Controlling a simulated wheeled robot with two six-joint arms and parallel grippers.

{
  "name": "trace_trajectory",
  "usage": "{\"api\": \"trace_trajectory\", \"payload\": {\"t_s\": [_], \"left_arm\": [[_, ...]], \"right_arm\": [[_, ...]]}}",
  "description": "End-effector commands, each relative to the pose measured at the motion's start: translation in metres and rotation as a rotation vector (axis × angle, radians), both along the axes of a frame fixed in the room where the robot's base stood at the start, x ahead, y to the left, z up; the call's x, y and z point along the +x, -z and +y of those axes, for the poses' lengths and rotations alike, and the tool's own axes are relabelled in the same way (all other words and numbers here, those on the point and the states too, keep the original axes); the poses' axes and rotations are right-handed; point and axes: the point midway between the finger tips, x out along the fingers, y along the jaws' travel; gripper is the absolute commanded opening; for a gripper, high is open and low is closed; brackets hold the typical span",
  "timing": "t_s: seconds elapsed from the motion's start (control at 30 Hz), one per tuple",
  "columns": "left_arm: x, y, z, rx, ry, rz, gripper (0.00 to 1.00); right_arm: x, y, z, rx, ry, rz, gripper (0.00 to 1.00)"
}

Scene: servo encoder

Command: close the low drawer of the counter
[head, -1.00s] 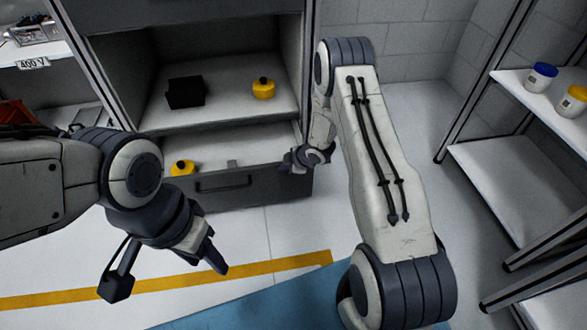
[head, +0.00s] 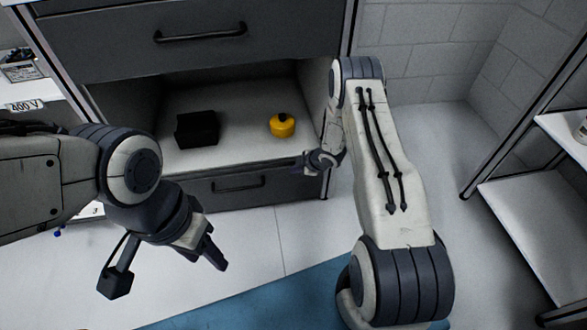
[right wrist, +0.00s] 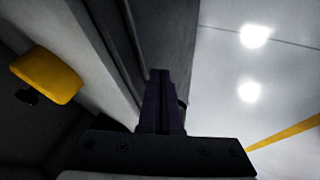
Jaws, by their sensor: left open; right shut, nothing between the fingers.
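The low drawer (head: 282,178) of the counter is a dark grey front with a bar handle (head: 238,184), under the open shelf. Its front sits close under the shelf's edge, and none of its inside shows in the head view. My right gripper (head: 308,163) is shut and empty at the right end of the drawer front. In the right wrist view its fingers (right wrist: 162,100) lie against or very near a grey panel edge; contact is unclear. My left gripper (head: 213,252) is open and empty over the floor, in front of the counter's left side.
The open shelf (head: 240,150) above the drawer holds a black box (head: 198,129) and a yellow round container (head: 283,125). A closed upper drawer (head: 200,40) is above. A white rack (head: 520,215) stands at the right. The floor before the counter is clear.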

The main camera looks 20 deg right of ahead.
Motion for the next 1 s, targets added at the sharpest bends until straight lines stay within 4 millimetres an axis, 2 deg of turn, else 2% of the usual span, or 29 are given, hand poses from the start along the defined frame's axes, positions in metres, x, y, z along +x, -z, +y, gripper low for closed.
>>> {"api": "trace_trajectory", "payload": {"t_s": [0.67,0.77,0.93,1.0], "left_arm": [[0.000,-0.002,0.000,0.000,0.000,0.000,0.50],[0.000,-0.004,0.000,0.000,0.000,0.000,0.50],[0.000,-0.012,0.000,0.000,0.000,0.000,0.50],[0.000,-0.024,0.000,0.000,0.000,0.000,0.50]], "right_arm": [[-0.001,0.000,-0.005,-0.001,0.010,-0.003,0.00],[-0.007,-0.001,0.000,0.001,0.006,0.000,0.00],[-0.030,-0.001,0.018,0.004,-0.015,0.010,0.00],[-0.037,-0.023,0.010,0.002,-0.012,0.006,0.00]]}}
